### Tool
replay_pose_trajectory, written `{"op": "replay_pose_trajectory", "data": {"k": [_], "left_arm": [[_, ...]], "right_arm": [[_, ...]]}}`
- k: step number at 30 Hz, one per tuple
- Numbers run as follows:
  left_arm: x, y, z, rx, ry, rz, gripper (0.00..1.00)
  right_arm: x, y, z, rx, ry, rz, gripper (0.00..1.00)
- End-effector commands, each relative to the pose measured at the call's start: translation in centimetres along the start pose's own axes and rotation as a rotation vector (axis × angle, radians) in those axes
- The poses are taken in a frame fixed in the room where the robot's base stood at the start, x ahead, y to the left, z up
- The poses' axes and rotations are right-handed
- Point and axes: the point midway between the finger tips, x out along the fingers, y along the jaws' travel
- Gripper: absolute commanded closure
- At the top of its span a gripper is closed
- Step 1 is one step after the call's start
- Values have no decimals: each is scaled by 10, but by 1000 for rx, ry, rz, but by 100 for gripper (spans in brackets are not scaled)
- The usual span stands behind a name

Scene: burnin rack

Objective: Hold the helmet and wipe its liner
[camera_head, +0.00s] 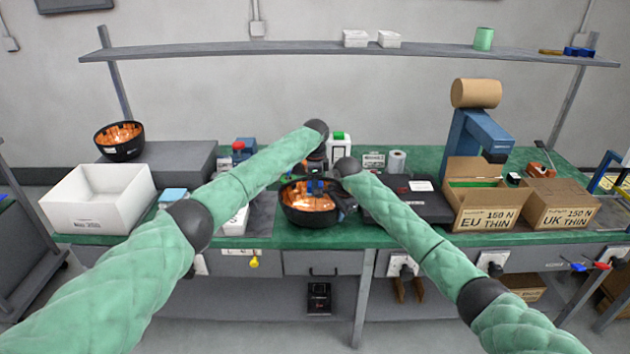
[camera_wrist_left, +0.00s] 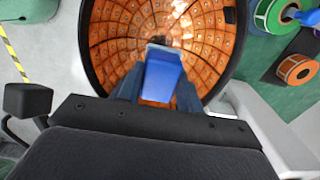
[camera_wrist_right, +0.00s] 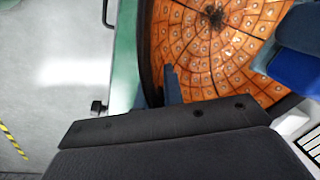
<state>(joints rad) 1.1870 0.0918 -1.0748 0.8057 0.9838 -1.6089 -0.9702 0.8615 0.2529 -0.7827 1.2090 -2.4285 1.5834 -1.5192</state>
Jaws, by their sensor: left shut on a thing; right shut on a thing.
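The helmet (camera_head: 303,203) is a black shell, open side up, with an orange tiled liner, at the front middle of the bench. Its liner fills much of the left wrist view (camera_wrist_left: 112,38) and the right wrist view (camera_wrist_right: 205,50). My left gripper (camera_head: 317,188) is over the helmet's opening, shut on a blue block (camera_wrist_left: 163,75). The block is over the liner; I cannot tell whether it touches. My right gripper (camera_head: 345,201) is at the helmet's right rim, shut on it, with one finger (camera_wrist_right: 172,86) showing inside the shell.
A second orange-lined black helmet (camera_head: 119,152) stands on a grey case at the back left. A white bin (camera_head: 98,207) is at the left. A black flat device (camera_head: 425,208) and glove cartons (camera_head: 487,212) stand to the right. A shelf (camera_head: 250,49) runs above the bench.

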Motion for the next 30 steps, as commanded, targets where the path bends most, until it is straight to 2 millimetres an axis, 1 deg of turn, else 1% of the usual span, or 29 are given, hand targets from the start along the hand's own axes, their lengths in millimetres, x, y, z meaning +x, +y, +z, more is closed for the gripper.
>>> {"op": "replay_pose_trajectory", "data": {"k": [3,21,30], "left_arm": [[11,0,0,-1,-1,1,82],[58,0,0,-3,-1,1,82],[79,0,0,-2,0,1,82]], "right_arm": [[2,1,0,0,0,4,100],[2,1,0,0,0,4,100],[2,1,0,0,0,4,100]]}}
